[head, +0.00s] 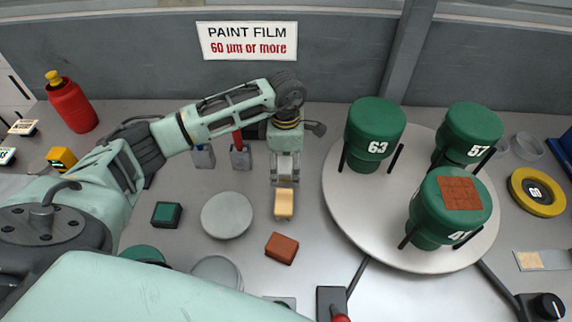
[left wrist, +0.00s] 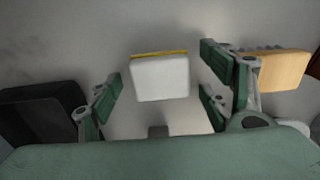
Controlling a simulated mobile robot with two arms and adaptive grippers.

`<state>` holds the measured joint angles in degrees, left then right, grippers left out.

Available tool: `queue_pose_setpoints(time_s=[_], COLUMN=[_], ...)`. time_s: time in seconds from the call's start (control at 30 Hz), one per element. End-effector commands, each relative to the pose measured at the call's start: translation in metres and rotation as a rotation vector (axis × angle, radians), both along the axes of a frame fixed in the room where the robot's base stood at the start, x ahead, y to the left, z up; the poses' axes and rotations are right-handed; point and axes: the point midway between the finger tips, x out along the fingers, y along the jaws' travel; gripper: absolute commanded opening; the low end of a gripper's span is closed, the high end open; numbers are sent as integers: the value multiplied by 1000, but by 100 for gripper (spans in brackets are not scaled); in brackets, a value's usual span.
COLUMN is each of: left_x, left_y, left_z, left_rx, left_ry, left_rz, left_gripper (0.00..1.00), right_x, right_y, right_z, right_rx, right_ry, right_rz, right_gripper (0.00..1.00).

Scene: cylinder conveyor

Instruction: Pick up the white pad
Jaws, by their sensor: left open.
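The white pad (left wrist: 160,78) shows in the left wrist view as a pale block with a yellow strip along its far edge. It lies between the spread green and grey fingers of my left gripper (left wrist: 160,97), with gaps at both sides. In the head view, my left gripper (head: 285,178) points down at the table behind a tan block, and I cannot make out the white pad there. The left gripper is open and holds nothing. My right gripper is not in view.
A tan block (head: 284,203) stands close to the left gripper and shows outside its right finger (left wrist: 278,70). A brown block (head: 282,248), a grey disc (head: 227,215) and a green block (head: 166,214) lie nearby. A turntable (head: 345,205) with green cylinders stands right.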

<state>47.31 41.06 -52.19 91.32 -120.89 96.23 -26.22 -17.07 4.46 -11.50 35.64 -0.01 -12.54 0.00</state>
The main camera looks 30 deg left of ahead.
Motion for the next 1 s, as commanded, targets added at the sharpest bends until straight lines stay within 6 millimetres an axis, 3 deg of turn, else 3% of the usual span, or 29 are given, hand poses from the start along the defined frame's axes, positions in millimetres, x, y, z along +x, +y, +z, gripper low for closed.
queue_pose_setpoints(time_s=[0.2, 0.73, 1.0], left_x=[0, 0, 1], left_y=[0, 0, 0], left_z=[-1, 0, 4], left_rx=[0, 0, 0], left_ry=[0, -1, -2], left_rz=[0, 0, 0], left_gripper=[70, 25, 25], right_x=[3, -5, -5], right_y=[0, -2, -4], right_z=[0, -1, -2], right_rx=[0, -3, -5], right_ry=[-4, 8, 8], right_rz=[0, 0, 1], right_gripper=[27, 27, 27])
